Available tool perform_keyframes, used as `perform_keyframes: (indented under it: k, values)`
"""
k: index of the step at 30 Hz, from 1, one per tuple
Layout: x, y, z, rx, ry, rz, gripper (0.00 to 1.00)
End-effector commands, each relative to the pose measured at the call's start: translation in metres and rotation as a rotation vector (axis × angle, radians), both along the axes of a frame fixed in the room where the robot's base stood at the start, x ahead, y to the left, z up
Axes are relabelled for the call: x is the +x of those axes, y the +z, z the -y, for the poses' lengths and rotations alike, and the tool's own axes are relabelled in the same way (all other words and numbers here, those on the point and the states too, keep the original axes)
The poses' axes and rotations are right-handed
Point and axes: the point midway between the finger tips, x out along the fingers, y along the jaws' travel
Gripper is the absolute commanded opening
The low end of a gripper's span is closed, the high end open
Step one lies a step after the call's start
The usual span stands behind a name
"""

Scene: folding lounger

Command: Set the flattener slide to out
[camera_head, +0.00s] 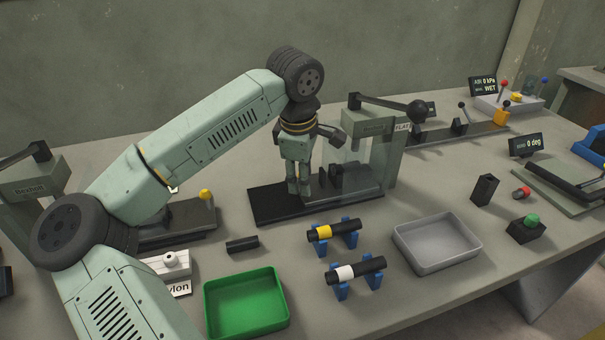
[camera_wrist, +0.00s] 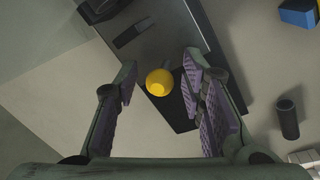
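The flattener press (camera_head: 388,150) stands right of centre in the head view, with a partly readable label beside it. Its dark slide plate (camera_head: 270,208) reaches out to the left of the frame. In the wrist view a round yellow knob (camera_wrist: 159,82) shows on the dark slide (camera_wrist: 178,112). In the wrist view my gripper (camera_wrist: 160,76) is open, with one finger on each side of the knob and visible gaps. I cannot tell how far down the fingertips reach around it.
Another press (camera_head: 30,190) with a yellow-knobbed slide stands at left. A green tray (camera_head: 283,296), a grey tray (camera_head: 398,232) and two dark rods on blue stands, one yellow-banded (camera_head: 345,229) and one white-banded (camera_head: 365,267), lie in front.

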Motion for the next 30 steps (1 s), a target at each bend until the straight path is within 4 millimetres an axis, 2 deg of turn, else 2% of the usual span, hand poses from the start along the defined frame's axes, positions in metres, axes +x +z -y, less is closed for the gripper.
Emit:
perform_keyframes:
  k: [2, 15, 30]
  values:
    - [0.0, 0.0002, -0.0001, 0.0, 0.0, 0.0, 0.29]
    - [-0.0001, 0.0003, 0.0, 0.0, 0.0, -0.001, 0.0]
    - [-0.0003, 0.0003, 0.0, 0.0, 0.0, -0.001, 0.0]
